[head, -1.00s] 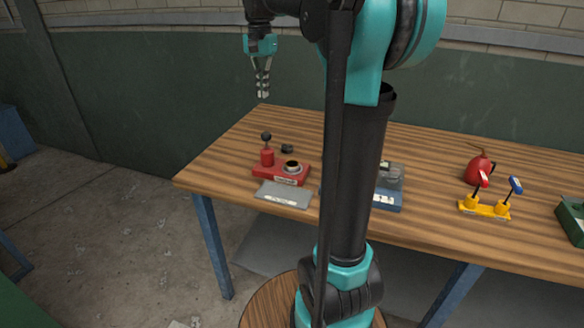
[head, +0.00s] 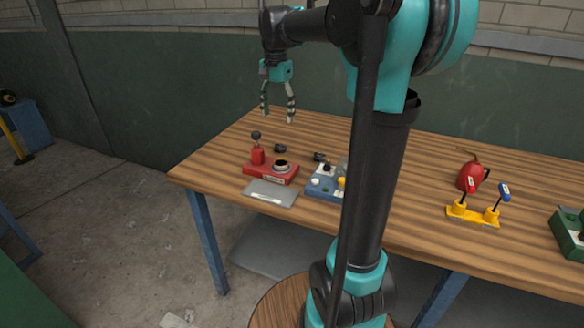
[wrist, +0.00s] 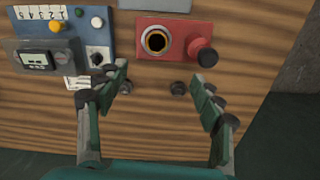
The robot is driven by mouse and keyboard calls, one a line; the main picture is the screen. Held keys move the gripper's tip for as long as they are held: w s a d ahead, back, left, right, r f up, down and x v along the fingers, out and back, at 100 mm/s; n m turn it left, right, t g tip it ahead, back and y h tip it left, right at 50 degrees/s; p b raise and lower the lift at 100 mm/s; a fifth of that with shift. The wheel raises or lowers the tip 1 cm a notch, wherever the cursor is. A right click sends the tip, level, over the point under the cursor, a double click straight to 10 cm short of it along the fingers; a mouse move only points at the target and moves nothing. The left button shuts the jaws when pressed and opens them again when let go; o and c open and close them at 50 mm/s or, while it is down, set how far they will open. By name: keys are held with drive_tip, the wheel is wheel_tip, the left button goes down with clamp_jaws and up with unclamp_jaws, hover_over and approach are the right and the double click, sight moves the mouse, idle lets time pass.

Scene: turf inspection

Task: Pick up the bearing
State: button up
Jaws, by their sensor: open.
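A ring-shaped piece with a dark bore, which looks like the bearing, sits on a red block (head: 257,171). The ring (head: 281,163) also shows in the wrist view (wrist: 156,41). My gripper (head: 278,119) is open and empty, above the table's back part. In the wrist view its fingers (wrist: 158,72) spread on either side of the two dark pieces, with the ring beyond them.
A red post with a black ball (head: 256,135) stands on the block. A blue device (head: 322,192) with knobs stands to its right. A grey plate (head: 270,193) lies in front. A red can (head: 469,175) and yellow stand (head: 472,215) are further right. The wooden table (head: 225,158) is clear at left.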

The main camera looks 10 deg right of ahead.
hover_over(281, 163)
drive_tip(key=f, duration=1.1)
drive_tip(key=shift+w+a+f, duration=0.15)
drive_tip(key=shift+a+f, duration=0.05)
drive_tip(key=shift+s+d+f, duration=0.1)
drive_tip(key=shift+s+f, duration=0.05)
drive_tip(key=shift+f, duration=1.35)
drive_tip(key=shift+s+f, duration=0.1)
drive_tip(key=shift+f, duration=1.35)
drive_tip(key=c, duration=1.5)
drive_tip(key=shift+r, duration=0.15)
